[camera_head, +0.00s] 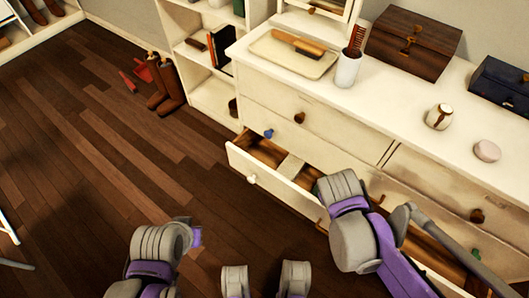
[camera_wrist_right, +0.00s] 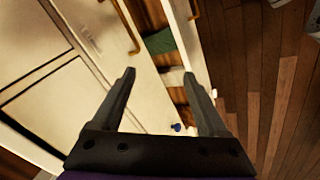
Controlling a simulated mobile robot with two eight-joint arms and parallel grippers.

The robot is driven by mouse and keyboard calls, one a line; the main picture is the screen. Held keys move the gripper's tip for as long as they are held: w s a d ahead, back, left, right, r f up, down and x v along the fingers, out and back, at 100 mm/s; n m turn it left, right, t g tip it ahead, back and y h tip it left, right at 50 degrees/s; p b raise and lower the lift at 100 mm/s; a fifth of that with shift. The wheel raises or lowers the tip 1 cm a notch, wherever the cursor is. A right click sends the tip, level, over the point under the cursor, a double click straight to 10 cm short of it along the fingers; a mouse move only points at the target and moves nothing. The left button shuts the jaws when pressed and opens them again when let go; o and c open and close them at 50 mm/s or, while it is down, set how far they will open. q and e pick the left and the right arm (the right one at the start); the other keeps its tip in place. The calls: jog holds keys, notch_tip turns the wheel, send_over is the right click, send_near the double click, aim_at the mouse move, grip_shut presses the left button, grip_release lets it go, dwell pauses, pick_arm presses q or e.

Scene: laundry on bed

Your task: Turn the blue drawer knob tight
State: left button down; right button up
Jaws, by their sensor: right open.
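The small blue knob (camera_head: 268,134) is on the front of a closed upper drawer (camera_head: 260,117) at the left end of the white dresser. In the right wrist view the blue knob (camera_wrist_right: 177,127) shows between the fingers, nearer the right-hand one, and apart from both. My right gripper (camera_wrist_right: 160,90) is open, with nothing held between its fingers. In the head view my right arm reaches over the dresser front, but I cannot make out its fingers. My left arm is at the lower left; its fingers do not show.
A drawer (camera_head: 252,179) below the knob stands pulled out, with cloth inside, including a green piece (camera_wrist_right: 160,41). On the dresser top are a tray (camera_head: 276,56), a white cup (camera_head: 347,70) and a wooden box (camera_head: 411,45). Boots (camera_head: 167,85) stand on the floor; the left floor is mostly clear.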

jog(key=w+a+f+n+h, duration=0.1)
jog(key=w+f+n+h, duration=0.15)
jog(key=w, duration=0.55)
jog(key=n+t+h, duration=0.5)
jog(key=n+t, duration=0.1)
jog(key=n, duration=0.5)
send_near(267, 136)
jog(key=d+r, duration=0.2)
jog(key=d, duration=0.6)
jog(key=s+a+f+n+t, duration=0.25)
jog(key=a+f+t, duration=0.2)
jog(key=a, duration=0.35)
jog(key=shift+n, duration=0.4)
jog(key=x, duration=0.5)
jog(key=b+x, duration=0.1)
jog(key=x, duration=0.4)
jog(key=shift+w+d+f, duration=0.15)
jog(key=shift+w+f, duration=0.05)
jog(key=shift+f, duration=0.05)
pick_arm(q)
jog(key=shift+x, duration=1.1)
pick_arm(e)
grip_shut()
